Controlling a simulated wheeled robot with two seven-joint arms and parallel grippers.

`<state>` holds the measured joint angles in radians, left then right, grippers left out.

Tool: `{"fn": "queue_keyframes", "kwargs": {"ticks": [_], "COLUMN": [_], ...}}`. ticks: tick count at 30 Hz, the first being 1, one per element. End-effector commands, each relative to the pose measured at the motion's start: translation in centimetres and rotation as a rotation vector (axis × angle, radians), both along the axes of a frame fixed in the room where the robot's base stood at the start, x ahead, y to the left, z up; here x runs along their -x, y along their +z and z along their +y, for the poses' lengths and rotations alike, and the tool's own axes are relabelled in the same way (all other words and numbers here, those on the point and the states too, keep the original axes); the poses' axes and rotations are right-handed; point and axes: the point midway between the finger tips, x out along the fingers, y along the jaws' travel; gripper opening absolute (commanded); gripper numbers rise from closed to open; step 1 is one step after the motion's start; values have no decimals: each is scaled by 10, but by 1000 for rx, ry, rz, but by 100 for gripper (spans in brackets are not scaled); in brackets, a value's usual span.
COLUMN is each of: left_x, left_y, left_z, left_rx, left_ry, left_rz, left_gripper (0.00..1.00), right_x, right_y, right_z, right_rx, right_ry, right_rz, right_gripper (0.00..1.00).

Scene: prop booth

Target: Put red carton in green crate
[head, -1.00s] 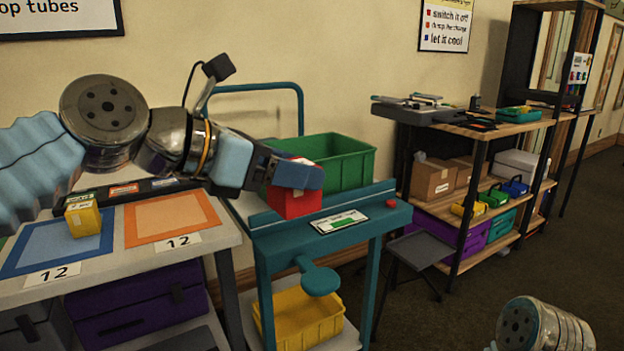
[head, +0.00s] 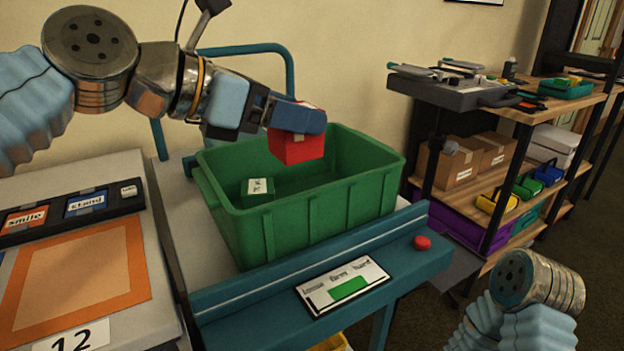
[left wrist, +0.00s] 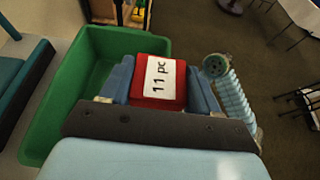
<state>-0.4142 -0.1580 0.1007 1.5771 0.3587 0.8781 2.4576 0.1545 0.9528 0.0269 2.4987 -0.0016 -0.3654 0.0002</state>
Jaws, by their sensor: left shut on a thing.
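The red carton (head: 296,147) is held in my left gripper (head: 298,121), over the opening of the green crate (head: 345,206). The carton hangs around the height of the crate's back rim and appears clear of the walls. In the left wrist view the red carton (left wrist: 158,82) shows a white "11 pc" label between the two blue fingers, with the green crate (left wrist: 48,122) beneath and to the left. A small green box with a white label (head: 258,188) is inside the crate at the left. My right gripper is out of view.
The crate stands on a cart with a blue front rail (head: 400,258), a label plate and a red button (head: 422,242). A table with an orange mat (head: 75,275) is at the left. A shelf unit (head: 520,205) with boxes stands at the right.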

Motion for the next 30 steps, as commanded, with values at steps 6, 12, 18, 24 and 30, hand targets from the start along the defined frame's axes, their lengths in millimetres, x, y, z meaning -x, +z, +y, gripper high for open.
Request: {"fn": "queue_keyframes", "kwargs": {"ticks": [6,12,18,24,30], "left_x": [-50,-90,-109,-118,-120], "left_y": [-26,-61,-83,-95,-126], "left_z": [-20,-34,-41,-45,-45], "left_rx": [-2,-4,-1,-2,-1], "left_ry": [-1,0,0,0,0], "left_rz": [6,5,2,2,2], "left_gripper": [28,28,28,28,28], "right_x": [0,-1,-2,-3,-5], "right_y": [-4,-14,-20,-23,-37], "right_z": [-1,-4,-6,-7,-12], "right_rx": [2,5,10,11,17], "right_ry": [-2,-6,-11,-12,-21], "right_rz": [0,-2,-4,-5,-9], "right_gripper": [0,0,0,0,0]}}
